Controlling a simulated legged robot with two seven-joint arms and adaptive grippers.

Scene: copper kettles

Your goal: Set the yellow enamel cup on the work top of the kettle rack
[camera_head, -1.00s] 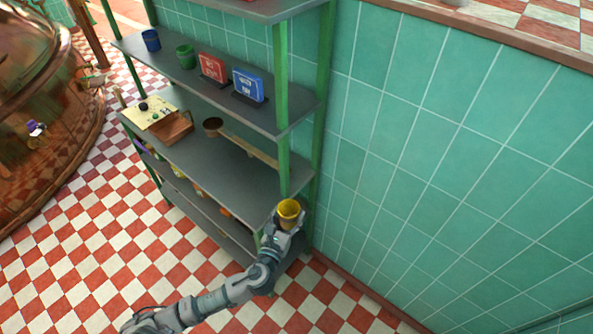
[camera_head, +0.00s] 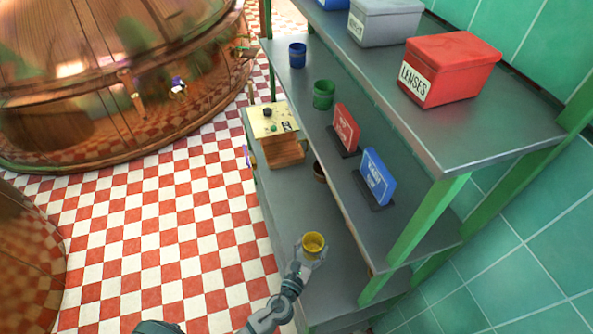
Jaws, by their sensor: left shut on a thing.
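The yellow enamel cup (camera_head: 313,242) is upright, low in the middle of the head view. My left gripper (camera_head: 309,262) is shut on it from the near side. The cup appears over the near end of the grey work top (camera_head: 290,212) of the green-framed rack. I cannot tell whether its base touches the surface; the gripper hides part of its lower side. My right gripper is not in view.
A wooden box (camera_head: 284,152) with a yellow sheet (camera_head: 275,120) stands at the work top's far end. A dark round pan (camera_head: 319,171) is partly hidden under the upper shelf, which holds a green cup (camera_head: 323,95) and a blue box (camera_head: 376,177). Bare work top lies between.

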